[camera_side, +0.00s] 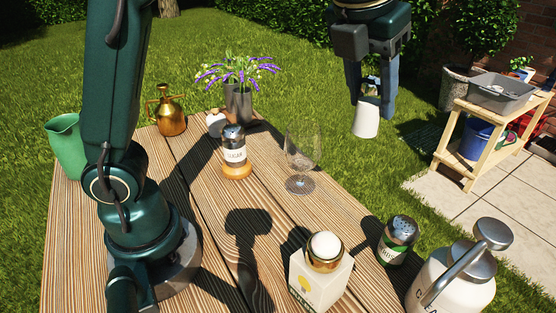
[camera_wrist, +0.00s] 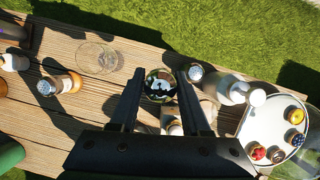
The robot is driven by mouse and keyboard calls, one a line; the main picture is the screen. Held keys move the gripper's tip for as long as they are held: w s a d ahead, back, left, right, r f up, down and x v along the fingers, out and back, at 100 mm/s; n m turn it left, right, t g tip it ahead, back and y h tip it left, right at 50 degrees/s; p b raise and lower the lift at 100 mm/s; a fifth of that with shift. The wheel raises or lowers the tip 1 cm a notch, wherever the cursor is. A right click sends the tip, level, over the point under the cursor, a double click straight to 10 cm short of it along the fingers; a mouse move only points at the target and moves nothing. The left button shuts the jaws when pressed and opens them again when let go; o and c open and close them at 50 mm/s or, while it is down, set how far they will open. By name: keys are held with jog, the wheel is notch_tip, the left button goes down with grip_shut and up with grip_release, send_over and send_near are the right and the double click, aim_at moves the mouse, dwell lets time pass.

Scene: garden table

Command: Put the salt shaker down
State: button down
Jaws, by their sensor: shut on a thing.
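My gripper (camera_side: 371,100) is raised high in the side view, its fingers pointing down. It is shut on the salt shaker (camera_side: 366,119), a pale tapered body hanging below the fingers, clear of the table. In the wrist view the shaker's shiny round top (camera_wrist: 160,84) sits between the two fingers. The wooden table (camera_side: 140,215) lies below. No label on the held shaker can be read. A sugar shaker (camera_side: 233,146) stands on a wooden coaster (camera_side: 237,171). A green-labelled shaker (camera_side: 397,240) stands at the table's right.
A clear wine glass (camera_side: 300,150) stands mid-table. Brass can (camera_side: 171,117), green jug (camera_side: 67,145) and flower vase (camera_side: 238,103) are at the back.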

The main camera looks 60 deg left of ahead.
jog(key=f, duration=2.1)
jog(key=shift+a, duration=0.2)
jog(key=shift+f, duration=0.1)
jog(key=shift+c, duration=1.9)
grip_release()
